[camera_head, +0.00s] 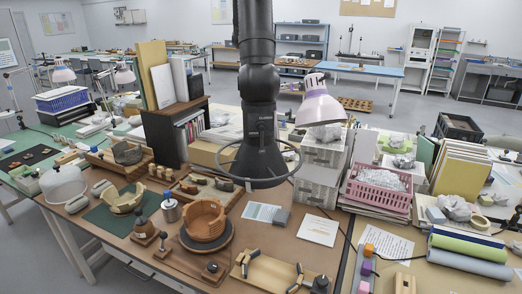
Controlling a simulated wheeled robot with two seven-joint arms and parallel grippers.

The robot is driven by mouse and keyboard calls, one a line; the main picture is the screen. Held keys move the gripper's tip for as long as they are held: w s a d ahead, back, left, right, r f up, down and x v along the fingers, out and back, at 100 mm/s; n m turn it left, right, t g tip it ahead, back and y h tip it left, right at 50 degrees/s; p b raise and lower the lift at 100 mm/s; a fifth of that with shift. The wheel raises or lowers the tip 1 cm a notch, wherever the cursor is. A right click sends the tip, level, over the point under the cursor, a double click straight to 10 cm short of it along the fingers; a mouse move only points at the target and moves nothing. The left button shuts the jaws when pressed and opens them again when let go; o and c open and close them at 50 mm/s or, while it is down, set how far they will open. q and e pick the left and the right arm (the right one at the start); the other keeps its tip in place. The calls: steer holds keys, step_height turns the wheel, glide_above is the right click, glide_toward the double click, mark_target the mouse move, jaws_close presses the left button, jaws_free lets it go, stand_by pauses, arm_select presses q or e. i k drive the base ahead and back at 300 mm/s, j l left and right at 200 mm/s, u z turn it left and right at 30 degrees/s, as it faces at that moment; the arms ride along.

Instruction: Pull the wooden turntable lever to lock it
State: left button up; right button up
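The turntable's dark round plate (228,236) sits on the brown work board left of centre. A small wooden block with a dark knob (212,267) is at the turntable's front edge. It may be the lever, but I cannot tell its locked or unlocked position. Neither of my grippers shows in the head view, so nothing is seen touching the turntable or bowl.
A shallow wooden tray (268,271) with small clips lies right of the turntable. A metal jar (171,211) and a wooden knobbed stand (145,228) are to its left. A pink basket (378,190) is at right. A dark shape hides part of the middle.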

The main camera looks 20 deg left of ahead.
mark_target(163, 235)
steer(key=u, duration=1.35)
